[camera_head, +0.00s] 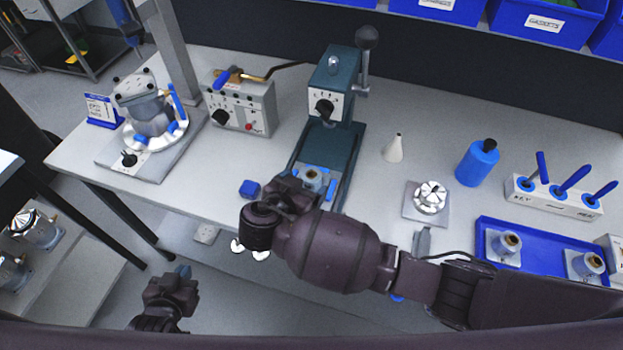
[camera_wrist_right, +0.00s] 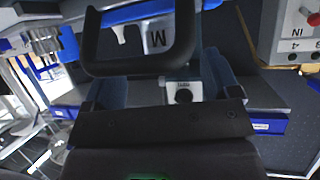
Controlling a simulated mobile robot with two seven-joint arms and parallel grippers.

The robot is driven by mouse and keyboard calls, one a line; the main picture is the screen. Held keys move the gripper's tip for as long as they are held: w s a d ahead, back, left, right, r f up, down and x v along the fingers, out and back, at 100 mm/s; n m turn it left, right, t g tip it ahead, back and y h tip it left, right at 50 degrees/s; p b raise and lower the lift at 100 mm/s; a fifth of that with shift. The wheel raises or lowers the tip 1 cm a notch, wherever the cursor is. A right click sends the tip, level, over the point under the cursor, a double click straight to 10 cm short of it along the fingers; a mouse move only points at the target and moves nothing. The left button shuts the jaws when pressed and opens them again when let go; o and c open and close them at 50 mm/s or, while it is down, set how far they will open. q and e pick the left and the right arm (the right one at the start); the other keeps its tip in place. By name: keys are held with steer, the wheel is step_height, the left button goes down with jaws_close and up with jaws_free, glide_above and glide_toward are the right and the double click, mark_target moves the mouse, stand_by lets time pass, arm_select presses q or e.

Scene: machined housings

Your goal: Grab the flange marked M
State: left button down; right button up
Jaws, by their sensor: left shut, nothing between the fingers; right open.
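A pale part bearing a black letter M (camera_wrist_right: 155,40) shows near the top of the right wrist view, partly hidden by a dark bar of my gripper. A grey flange with a brass-coloured centre (camera_head: 312,178) sits on the base of the teal press in the head view; its lettering cannot be read there. My arm hides some of the press base. My left gripper (camera_head: 170,300) is shut and empty, low at the left, away from the table.
The teal press (camera_head: 330,85) stands behind the flange, with a control box (camera_head: 242,105) to its left. A blue tray (camera_head: 545,262) at right holds two similar flanges. A blue block (camera_head: 250,189) lies near the front edge.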

mark_target(309, 177)
steer(key=x, duration=0.3)
steer(key=p+x, duration=0.1)
steer(key=shift+w+a, duration=0.1)
steer(key=shift+w, duration=0.4)
steer(key=shift+w+f, duration=0.1)
steer(key=shift+w, duration=0.1)
steer(key=c, duration=1.3)
steer(key=shift+o, duration=0.2)
